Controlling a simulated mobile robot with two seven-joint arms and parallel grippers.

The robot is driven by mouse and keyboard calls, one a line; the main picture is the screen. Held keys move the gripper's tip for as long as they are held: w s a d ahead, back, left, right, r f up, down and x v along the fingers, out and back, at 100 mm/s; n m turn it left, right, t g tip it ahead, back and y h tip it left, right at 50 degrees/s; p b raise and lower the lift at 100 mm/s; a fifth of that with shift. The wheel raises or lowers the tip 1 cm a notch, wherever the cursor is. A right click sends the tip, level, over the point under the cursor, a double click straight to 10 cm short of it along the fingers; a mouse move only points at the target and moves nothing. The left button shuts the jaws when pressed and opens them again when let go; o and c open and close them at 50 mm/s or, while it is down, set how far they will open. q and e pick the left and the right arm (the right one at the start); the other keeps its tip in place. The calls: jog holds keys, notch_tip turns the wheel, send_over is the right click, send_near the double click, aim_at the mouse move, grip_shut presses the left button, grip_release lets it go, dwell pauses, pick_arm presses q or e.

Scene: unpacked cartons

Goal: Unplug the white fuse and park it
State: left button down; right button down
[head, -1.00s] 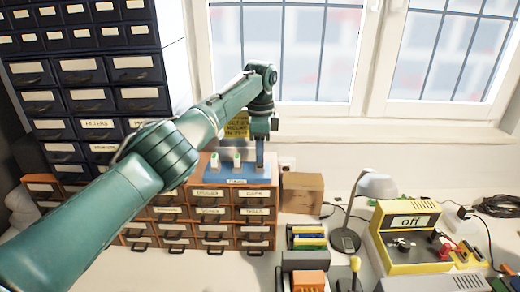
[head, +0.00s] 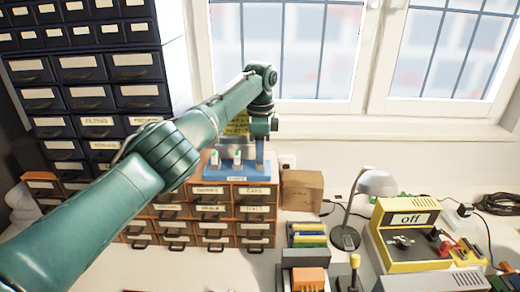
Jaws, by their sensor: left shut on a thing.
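The blue fuse holder (head: 238,173) sits on top of the small orange drawer cabinet. Two white fuses with green marks, a left one (head: 214,158) and a middle one (head: 237,158), stand upright in it. My left gripper (head: 260,156) points down over the right end of the holder. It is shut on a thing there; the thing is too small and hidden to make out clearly. A yellow device (head: 405,253) on the bench at the right shows "off" on its display (head: 411,219). My right gripper is not in view.
A yellow sign (head: 236,127) stands behind the holder. A cardboard box (head: 302,190) is right of the cabinet. A grey lamp (head: 377,183) stands on the bench. The window sill (head: 390,128) is clear.

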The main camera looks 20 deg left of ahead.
pick_arm(q)
jog(key=shift+f, duration=0.3)
dwell(0.4)
jog(key=c, duration=1.1)
grip_release()
